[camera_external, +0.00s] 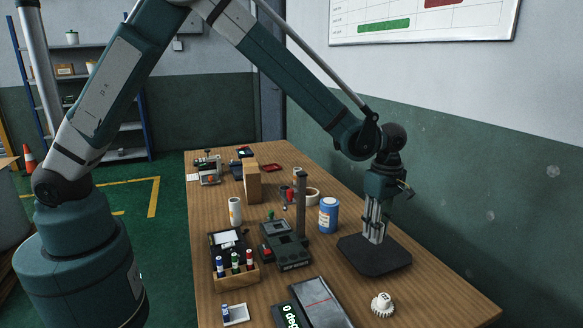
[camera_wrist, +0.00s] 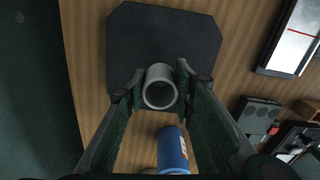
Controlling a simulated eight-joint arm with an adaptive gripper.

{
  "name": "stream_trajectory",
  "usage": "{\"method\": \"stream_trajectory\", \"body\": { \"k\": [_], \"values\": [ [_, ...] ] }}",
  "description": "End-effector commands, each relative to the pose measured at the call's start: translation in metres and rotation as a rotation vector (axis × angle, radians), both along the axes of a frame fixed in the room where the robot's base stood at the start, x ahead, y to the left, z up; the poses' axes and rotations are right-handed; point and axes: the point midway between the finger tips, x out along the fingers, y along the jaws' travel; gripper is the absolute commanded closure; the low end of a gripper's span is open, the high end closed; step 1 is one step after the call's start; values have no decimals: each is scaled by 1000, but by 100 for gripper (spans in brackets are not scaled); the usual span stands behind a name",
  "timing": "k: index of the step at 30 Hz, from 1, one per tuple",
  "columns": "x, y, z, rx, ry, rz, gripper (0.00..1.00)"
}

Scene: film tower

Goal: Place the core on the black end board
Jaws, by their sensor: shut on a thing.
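The black end board (camera_external: 365,262) is a dark flat plate with cut corners, lying on the wooden table near its right edge. In the wrist view the end board (camera_wrist: 128,40) fills the upper middle. The core (camera_wrist: 159,74) is a short grey hollow tube. My gripper (camera_external: 375,238) is shut on the core, with one finger on each side, over the end board. In the wrist view my gripper (camera_wrist: 158,88) has the open end of the core facing the camera. The core looks upright and low over the board. I cannot tell whether its lower end touches.
A blue can (camera_external: 329,216) stands just left of the board. A white gear (camera_external: 383,304) sits in front. A grey device with a post (camera_external: 285,247), a marker box (camera_external: 240,274) and a display unit (camera_external: 312,306) crowd the left. The wall is to the right.

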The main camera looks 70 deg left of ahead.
Motion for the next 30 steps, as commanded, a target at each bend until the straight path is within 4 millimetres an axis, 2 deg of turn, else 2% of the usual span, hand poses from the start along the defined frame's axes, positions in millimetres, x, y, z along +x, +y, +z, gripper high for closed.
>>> {"method": "stream_trajectory", "body": {
  "k": [5,13,28,29,30],
  "values": [
    [0,0,-9,0,0,0,86],
    [0,0,-35,0,0,0,86],
    [0,0,-41,0,0,0,86],
    [0,0,-41,0,0,0,73],
    [0,0,-40,0,0,0,68]
  ]
}}
